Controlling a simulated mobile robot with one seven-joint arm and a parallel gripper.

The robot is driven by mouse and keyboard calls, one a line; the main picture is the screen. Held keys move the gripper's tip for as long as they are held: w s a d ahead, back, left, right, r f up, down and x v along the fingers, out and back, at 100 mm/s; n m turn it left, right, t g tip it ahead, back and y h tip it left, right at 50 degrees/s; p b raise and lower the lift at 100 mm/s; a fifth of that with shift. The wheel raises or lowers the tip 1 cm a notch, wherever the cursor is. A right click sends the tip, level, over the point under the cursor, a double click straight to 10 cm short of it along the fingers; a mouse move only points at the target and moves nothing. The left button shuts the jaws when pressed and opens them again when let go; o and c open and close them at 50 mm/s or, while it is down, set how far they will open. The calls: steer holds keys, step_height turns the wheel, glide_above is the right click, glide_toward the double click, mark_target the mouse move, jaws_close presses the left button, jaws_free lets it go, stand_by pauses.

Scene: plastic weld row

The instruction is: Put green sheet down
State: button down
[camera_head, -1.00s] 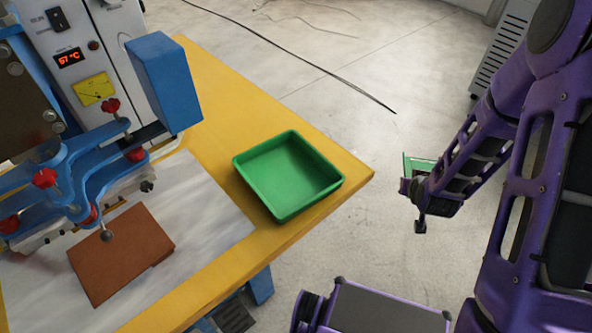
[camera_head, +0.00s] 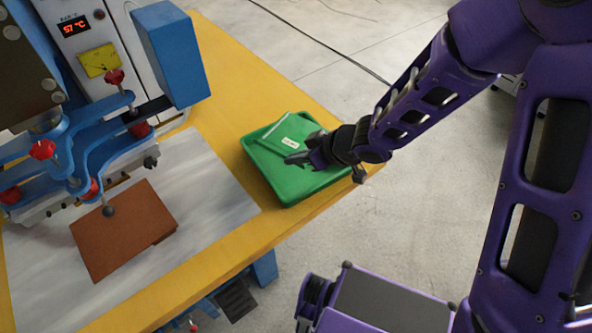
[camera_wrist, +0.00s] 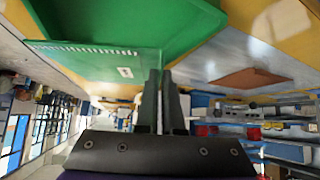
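The green sheet (camera_head: 302,128), with a small white label, is over the green tray (camera_head: 268,178) at the table's corner. My gripper (camera_head: 296,158) reaches in from the right above the tray. In the wrist view the gripper's fingers (camera_wrist: 166,92) are close together with the green sheet (camera_wrist: 95,60) at them, so they look shut on it. The green tray (camera_wrist: 140,18) is behind the sheet there. Whether the sheet touches the tray floor cannot be told. The gripper hides part of the sheet and the tray's right side.
The yellow table (camera_head: 225,95) carries a welding press with blue arms (camera_head: 95,150) and a blue block (camera_head: 168,55). Brown sheets (camera_head: 125,230) lie on the pale mat (camera_head: 205,195) left of the tray. Open floor is to the right.

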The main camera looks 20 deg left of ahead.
step_height(320, 180, down, 8)
steer(key=b, duration=0.3)
steer(key=shift+r, duration=0.1)
steer(key=c, duration=1)
jaws_free()
steer(key=shift+c, duration=0.2)
steer(key=shift+r, duration=0.15)
steer(key=p+v, duration=0.5)
steer(key=v, duration=0.6)
steer(key=shift+d+r, duration=0.2)
steer(key=shift+d, duration=0.2)
